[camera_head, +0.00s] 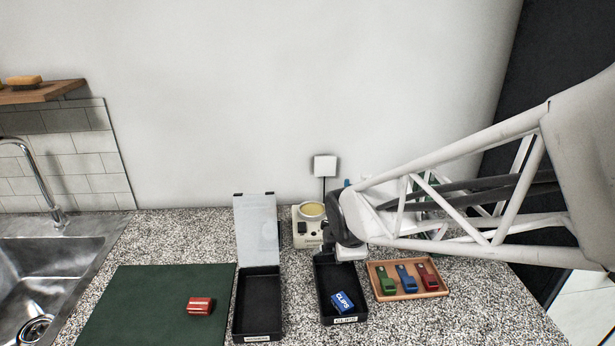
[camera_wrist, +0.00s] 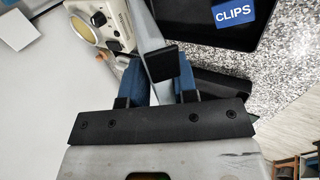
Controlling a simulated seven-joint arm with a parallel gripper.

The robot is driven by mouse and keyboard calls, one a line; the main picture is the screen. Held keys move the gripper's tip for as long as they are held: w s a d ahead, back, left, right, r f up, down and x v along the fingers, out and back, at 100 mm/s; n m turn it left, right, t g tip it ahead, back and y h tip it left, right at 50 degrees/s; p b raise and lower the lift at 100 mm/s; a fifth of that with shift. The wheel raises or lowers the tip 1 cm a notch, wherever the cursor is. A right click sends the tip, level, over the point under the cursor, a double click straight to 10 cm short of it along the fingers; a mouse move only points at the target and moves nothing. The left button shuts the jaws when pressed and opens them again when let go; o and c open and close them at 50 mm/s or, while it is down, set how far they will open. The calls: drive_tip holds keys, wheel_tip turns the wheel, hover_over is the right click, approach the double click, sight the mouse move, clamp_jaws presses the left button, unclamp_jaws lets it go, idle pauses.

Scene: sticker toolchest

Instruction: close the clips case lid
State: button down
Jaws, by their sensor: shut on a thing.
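The clips case is an open black tray with a "CLIPS" label on its front wall (camera_head: 345,320). A blue CLIPS box (camera_head: 342,302) lies inside it and also shows in the wrist view (camera_wrist: 233,14). My gripper (camera_head: 328,248) is over the back end of the case. In the wrist view my gripper (camera_wrist: 160,82) has its blue fingers shut on the clips case lid (camera_wrist: 146,28), a pale panel seen nearly edge-on with a black tab between the fingers. The lid is raised off the case. My arm hides most of it in the head view.
A second black case (camera_head: 258,300) stands to the left with its clear lid (camera_head: 256,225) upright. A green mat (camera_head: 140,300) holds a red box (camera_head: 200,306). A wooden tray (camera_head: 444,291) with several coloured clips is close on the right. A cream device (camera_head: 300,238) stands behind.

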drive_tip(key=shift+s+f+t, duration=0.4)
drive_tip(key=shift+s+f, duration=0.2)
drive_tip(key=shift+f, duration=0.15)
drive_tip(key=shift+s+f+t, duration=0.95)
drive_tip(key=shift+f+t, duration=0.15)
drive_tip(key=shift+f, duration=0.1)
drive_tip(key=shift+s+f, duration=0.3)
drive_tip(key=shift+f, duration=0.2)
drive_tip(key=shift+s+f, duration=0.15)
drive_tip(key=shift+f, duration=0.25)
drive_tip(key=shift+s+d+f, duration=0.1)
drive_tip(key=shift+s+f, duration=0.15)
drive_tip(key=shift+f, duration=0.25)
drive_tip(key=shift+s+f, duration=0.2)
drive_tip(key=shift+f, duration=0.3)
drive_tip(key=c, duration=1.8)
unclamp_jaws()
drive_tip(key=shift+s+f, duration=0.15)
drive_tip(key=shift+f, duration=0.5)
drive_tip(key=shift+s+f, duration=0.15)
drive_tip(key=shift+f, duration=0.5)
drive_tip(key=shift+c, duration=0.2)
drive_tip(key=o, duration=0.7)
